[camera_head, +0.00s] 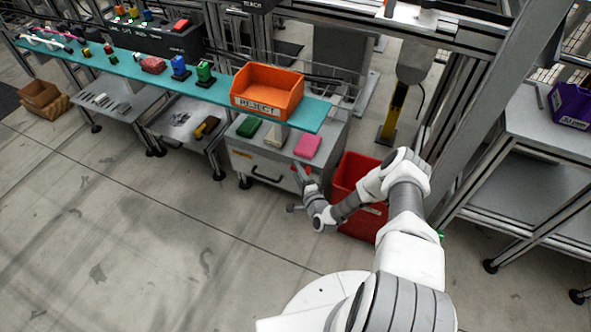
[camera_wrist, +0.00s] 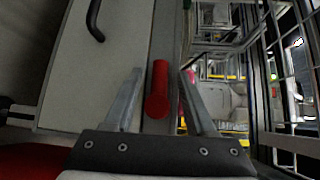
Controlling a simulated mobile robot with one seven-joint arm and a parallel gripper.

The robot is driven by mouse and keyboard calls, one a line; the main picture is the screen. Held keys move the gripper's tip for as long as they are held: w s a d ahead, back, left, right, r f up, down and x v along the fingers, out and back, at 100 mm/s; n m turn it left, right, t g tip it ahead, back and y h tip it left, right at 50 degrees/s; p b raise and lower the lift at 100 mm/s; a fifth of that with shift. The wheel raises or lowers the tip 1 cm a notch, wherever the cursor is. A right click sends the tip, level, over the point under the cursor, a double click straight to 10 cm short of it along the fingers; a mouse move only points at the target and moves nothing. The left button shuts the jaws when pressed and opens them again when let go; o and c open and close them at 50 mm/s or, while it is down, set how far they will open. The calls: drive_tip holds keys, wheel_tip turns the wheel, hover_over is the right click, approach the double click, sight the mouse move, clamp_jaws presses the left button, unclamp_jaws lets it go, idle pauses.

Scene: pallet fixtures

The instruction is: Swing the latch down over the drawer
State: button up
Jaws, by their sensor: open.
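The drawer (camera_head: 262,168) is the pale grey front of a low cabinet under the teal shelf, with a black bar handle; it also shows in the wrist view (camera_wrist: 85,65). The latch has a red cylindrical grip (camera_wrist: 157,90) at the drawer's edge, beside the metal frame. My gripper (camera_wrist: 161,76) is open, and the red grip appears between its two fingers with gaps on both sides. Whether the fingers touch the latch cannot be told.
A red bin (camera_head: 350,178) stands on the floor right of the cabinet, close behind my arm. An orange bin (camera_head: 268,88) sits on the teal shelf (camera_head: 210,92) above. Green, cream and pink blocks lie on the cabinet top. The floor in front is clear.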

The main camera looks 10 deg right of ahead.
clamp_jaws()
idle(0.3)
idle(0.4)
drive_tip(key=shift+s+d+f+n+g+h+p, duration=0.2)
drive_tip(key=shift+f+n+g+h, duration=0.25)
drive_tip(key=shift+n+g+h, duration=1.1)
drive_tip(key=shift+s+d+f+n+g+h+p, duration=0.15)
drive_tip(key=shift+d+f+n+g+h, duration=0.2)
drive_tip(key=shift+n+g+h, duration=1.15)
drive_tip(key=shift+s+d+f+n+g+h+p, duration=0.15)
drive_tip(key=shift+f+n+g+h, duration=0.35)
drive_tip(key=shift+n+g+h, duration=1.05)
drive_tip(key=shift+s+m+g, duration=0.1)
drive_tip(key=shift+m+g, duration=0.3)
drive_tip(key=shift+g, duration=0.1)
unclamp_jaws()
drive_tip(key=shift+d, duration=0.1)
